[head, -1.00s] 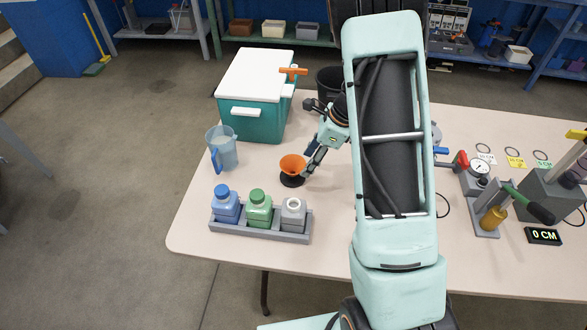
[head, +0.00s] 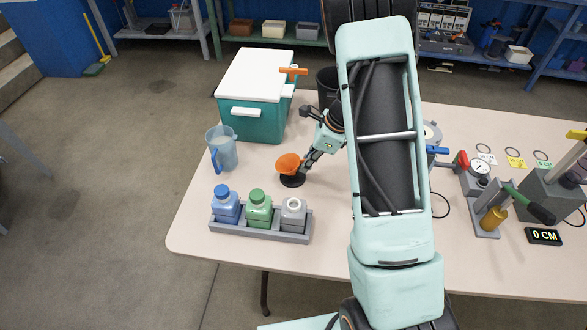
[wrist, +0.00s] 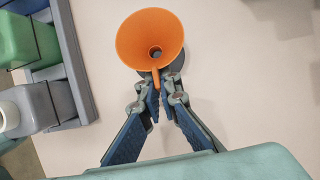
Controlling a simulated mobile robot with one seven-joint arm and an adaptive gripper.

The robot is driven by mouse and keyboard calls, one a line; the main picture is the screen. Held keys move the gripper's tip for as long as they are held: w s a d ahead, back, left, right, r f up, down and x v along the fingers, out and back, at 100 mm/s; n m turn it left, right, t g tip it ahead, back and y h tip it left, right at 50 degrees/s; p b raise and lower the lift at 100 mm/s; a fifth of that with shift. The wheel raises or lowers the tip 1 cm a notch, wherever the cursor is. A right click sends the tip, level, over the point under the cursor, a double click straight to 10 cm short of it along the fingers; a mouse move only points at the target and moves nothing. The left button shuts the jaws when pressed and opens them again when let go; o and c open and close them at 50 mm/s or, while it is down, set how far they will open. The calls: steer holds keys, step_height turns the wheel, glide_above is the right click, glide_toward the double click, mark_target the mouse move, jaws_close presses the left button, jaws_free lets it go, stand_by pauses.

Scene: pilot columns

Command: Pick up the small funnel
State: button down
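The small orange funnel (head: 288,163) is at the black round stand (head: 292,181) on the table, tilted in the head view. In the wrist view the funnel (wrist: 150,32) shows its wide mouth and dark hole, with a narrow orange part reaching down between my fingertips. My gripper (head: 307,170) comes from the right and its fingers are closed in on that narrow part; the gripper (wrist: 161,86) shows this in the wrist view. The stand is mostly hidden behind the funnel there. I cannot tell whether the funnel still touches the stand.
A grey rack (head: 262,231) with blue, green and grey bottles stands in front. A clear jug (head: 222,150) is to the left, a teal cooler (head: 262,122) behind. A pump with gauge (head: 479,168) is at the right. Table between jug and rack is clear.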

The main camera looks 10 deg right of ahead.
stand_by(0.3)
steer(key=shift+r, duration=0.55)
step_height(320, 180, up, 2)
steer(key=shift+w+r, duration=0.1)
steer(key=shift+r, duration=0.05)
steer(key=s+d+r, duration=0.3)
steer(key=s+r, duration=0.6)
steer(key=s, duration=0.4)
steer(key=w+a+r+n+g+h, duration=0.1)
steer(key=w+r+n+g+h, duration=0.1)
steer(key=n, duration=0.8)
steer(key=w+a+r+n+g+h, duration=0.2)
steer(key=w+r+n+g, duration=0.2)
steer(key=n, duration=0.7)
steer(key=shift+w+r, duration=0.25)
steer(key=shift+w, duration=0.3)
